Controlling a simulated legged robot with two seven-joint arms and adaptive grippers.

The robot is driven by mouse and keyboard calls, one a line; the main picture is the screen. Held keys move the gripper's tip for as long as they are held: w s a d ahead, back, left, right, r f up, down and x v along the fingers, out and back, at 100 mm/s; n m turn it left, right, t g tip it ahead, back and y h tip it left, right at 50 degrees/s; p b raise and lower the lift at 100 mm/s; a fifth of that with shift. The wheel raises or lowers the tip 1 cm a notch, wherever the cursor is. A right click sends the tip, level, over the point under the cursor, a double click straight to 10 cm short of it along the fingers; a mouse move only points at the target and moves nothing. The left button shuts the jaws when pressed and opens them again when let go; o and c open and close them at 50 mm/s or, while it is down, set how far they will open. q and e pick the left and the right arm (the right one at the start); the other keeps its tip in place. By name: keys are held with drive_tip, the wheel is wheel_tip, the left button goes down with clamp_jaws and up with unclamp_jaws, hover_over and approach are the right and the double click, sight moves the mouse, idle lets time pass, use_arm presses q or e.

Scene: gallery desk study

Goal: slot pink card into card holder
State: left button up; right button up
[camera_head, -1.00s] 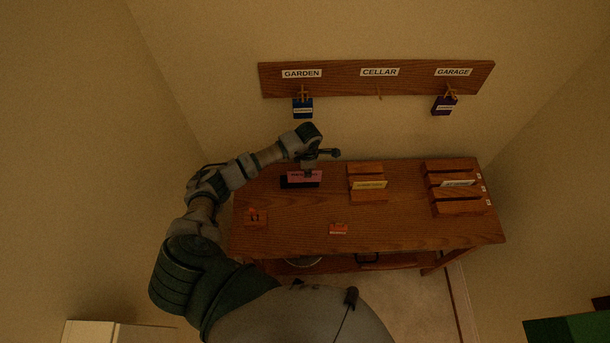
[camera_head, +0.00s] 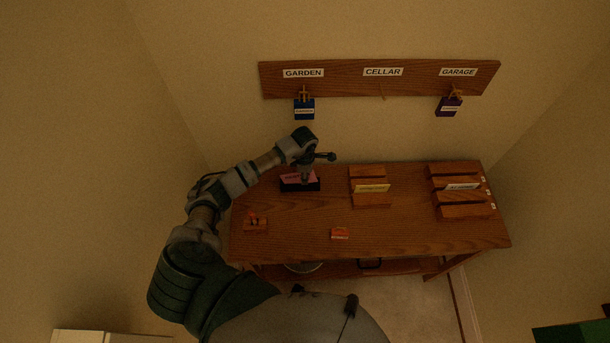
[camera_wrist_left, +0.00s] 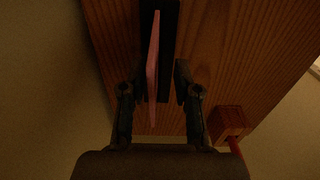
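The pink card (camera_head: 297,177) stands, leaning, in the black card holder (camera_head: 313,186) at the back left of the desk. In the left wrist view the card (camera_wrist_left: 153,65) shows edge-on as a thin pink strip against the dark holder (camera_wrist_left: 170,20). How deep the card sits cannot be told. My right gripper is not in view.
A wooden rack (camera_head: 370,201) with a yellow card (camera_head: 373,188) stands mid-desk, and a larger slotted rack (camera_head: 462,212) at the right. Small orange items (camera_head: 340,233) lie near the front. The wall board (camera_head: 340,78) holds hanging tags.

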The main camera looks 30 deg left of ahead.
use_arm(q)
drive_tip(key=r, duration=0.3)
drive_tip(key=a+r, duration=0.1)
drive_tip(key=r, duration=0.2)
drive_tip(key=shift+w+a+b, duration=0.1)
drive_tip(key=shift+a+b, duration=0.05)
drive_tip(key=shift+b, duration=0.25)
drive_tip(key=shift+r, duration=0.4)
drive_tip(key=shift+d+r, duration=0.15)
drive_tip(key=shift+d, duration=0.25)
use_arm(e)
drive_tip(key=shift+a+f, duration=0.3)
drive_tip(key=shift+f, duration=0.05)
use_arm(q)
drive_tip(key=shift+a, duration=0.1)
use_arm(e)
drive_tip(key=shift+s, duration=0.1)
